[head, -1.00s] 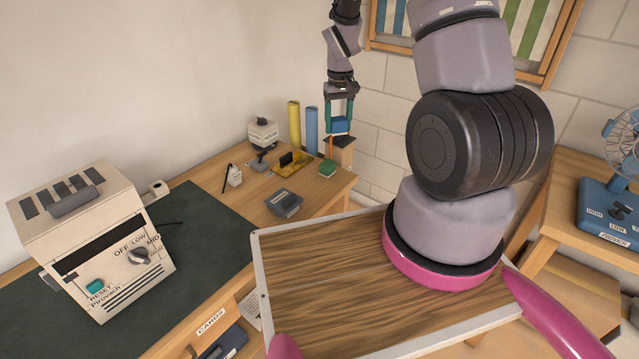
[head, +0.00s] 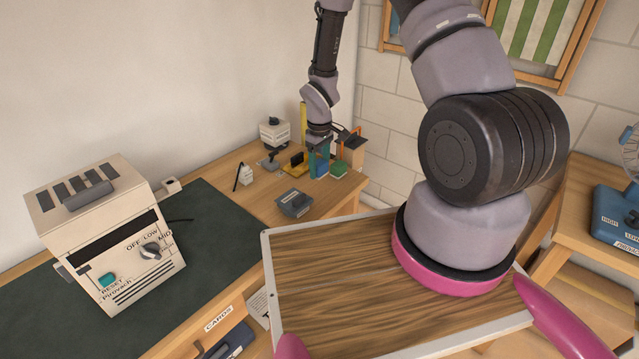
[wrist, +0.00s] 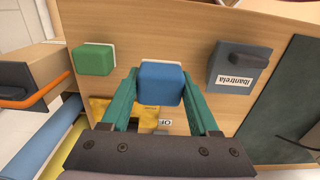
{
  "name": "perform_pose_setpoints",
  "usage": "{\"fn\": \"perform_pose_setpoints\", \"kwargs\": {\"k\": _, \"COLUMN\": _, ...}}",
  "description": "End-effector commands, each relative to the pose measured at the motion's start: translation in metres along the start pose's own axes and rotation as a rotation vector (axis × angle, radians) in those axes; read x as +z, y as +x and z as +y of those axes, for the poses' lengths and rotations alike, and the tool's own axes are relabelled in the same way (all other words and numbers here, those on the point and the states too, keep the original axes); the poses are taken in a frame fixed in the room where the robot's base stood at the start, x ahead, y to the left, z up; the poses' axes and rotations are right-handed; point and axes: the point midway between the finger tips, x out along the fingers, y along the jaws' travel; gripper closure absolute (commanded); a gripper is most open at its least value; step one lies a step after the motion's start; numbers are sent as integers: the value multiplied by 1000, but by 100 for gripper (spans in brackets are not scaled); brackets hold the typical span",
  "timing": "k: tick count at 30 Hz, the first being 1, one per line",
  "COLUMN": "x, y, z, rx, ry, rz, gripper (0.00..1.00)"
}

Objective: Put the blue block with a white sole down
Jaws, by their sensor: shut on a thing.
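The blue block with a white sole (head: 319,170) is between the two teal fingers of my gripper (head: 319,160), over the far right part of the wooden desk. In the wrist view the blue block (wrist: 160,80) sits between the fingertips, and my gripper (wrist: 160,98) is shut on it. A thin pale edge shows at its underside. The block is low, close to the desk top; I cannot tell whether it touches.
A green block (head: 338,169) stands just right of the held block. A dark grey labelled box (head: 294,203) stands nearer. A yellow item (head: 295,164) and a small box with an orange edge (head: 352,150) are close behind. Bare desk (wrist: 205,33) lies around the block.

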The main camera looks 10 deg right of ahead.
Motion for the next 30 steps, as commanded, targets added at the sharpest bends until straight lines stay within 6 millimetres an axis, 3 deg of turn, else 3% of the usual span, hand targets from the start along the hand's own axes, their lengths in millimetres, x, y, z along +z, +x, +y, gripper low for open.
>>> {"fn": "perform_pose_setpoints", "kwargs": {"k": 14, "x": 0, "y": 54, "z": 0, "rx": 0, "ry": 1, "rz": 0, "gripper": 91}}
{"fn": "perform_pose_setpoints", "kwargs": {"k": 25, "x": 0, "y": 58, "z": 1, "rx": 1, "ry": 2, "rz": 1, "gripper": 91}}
{"fn": "perform_pose_setpoints", "kwargs": {"k": 26, "x": 0, "y": 58, "z": 1, "rx": 1, "ry": 2, "rz": 1, "gripper": 31}}
{"fn": "perform_pose_setpoints", "kwargs": {"k": 27, "x": 0, "y": 58, "z": 1, "rx": 1, "ry": 2, "rz": 1, "gripper": 16}}
{"fn": "perform_pose_setpoints", "kwargs": {"k": 28, "x": 0, "y": 58, "z": 1, "rx": 1, "ry": 2, "rz": 1, "gripper": 9}}
{"fn": "perform_pose_setpoints", "kwargs": {"k": 30, "x": 0, "y": 58, "z": 1, "rx": 1, "ry": 2, "rz": 1, "gripper": 9}}
